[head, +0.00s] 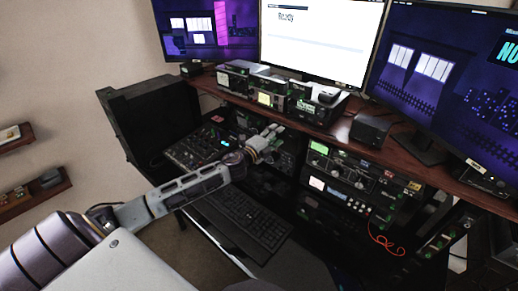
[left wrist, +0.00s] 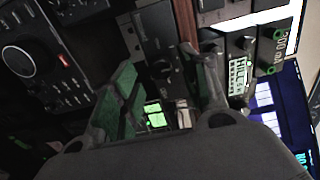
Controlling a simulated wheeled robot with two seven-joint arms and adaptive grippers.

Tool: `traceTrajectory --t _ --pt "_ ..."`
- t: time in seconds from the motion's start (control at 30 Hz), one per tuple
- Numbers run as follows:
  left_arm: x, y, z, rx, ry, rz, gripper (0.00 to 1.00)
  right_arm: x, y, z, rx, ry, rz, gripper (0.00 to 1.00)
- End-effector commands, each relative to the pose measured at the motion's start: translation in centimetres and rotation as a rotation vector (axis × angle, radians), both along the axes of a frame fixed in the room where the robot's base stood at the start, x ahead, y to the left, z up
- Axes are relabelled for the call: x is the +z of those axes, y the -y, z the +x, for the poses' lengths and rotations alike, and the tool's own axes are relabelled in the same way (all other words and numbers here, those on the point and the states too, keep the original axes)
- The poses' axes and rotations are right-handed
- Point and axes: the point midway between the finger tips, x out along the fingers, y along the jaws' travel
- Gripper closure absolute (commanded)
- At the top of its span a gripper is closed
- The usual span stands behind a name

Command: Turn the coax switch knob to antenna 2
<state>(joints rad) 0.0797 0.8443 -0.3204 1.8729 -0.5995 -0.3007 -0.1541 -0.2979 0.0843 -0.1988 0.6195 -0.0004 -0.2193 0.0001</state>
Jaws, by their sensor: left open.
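My left gripper (head: 272,138) reaches in from the left to the equipment under the wooden shelf in the head view. In the left wrist view the same gripper (left wrist: 168,75) shows its two green-padded fingers spread apart, with nothing held between them. A dark box with a small round knob (left wrist: 160,68) lies beyond and between the fingers, apparently not touched. It may be the coax switch, but no antenna marking is readable, so its setting cannot be told. The gripper hides this spot in the head view. My right gripper is not in view.
A radio with a large round knob (left wrist: 30,60) is at the left of the wrist view. In the head view, a mixer (head: 195,148) and a keyboard (head: 240,217) are near the arm. More radios (head: 345,178) stand to the right. The wooden shelf (head: 345,130) overhangs the equipment.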

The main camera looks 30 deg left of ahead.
Motion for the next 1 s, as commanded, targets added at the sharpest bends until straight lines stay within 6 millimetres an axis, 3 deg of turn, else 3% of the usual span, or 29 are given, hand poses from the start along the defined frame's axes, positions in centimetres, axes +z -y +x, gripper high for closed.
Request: traceTrajectory --t 1.0 --pt "-0.1 -0.7 -5.8 -0.001 -0.001 0.000 0.56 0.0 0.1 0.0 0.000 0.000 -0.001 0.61"
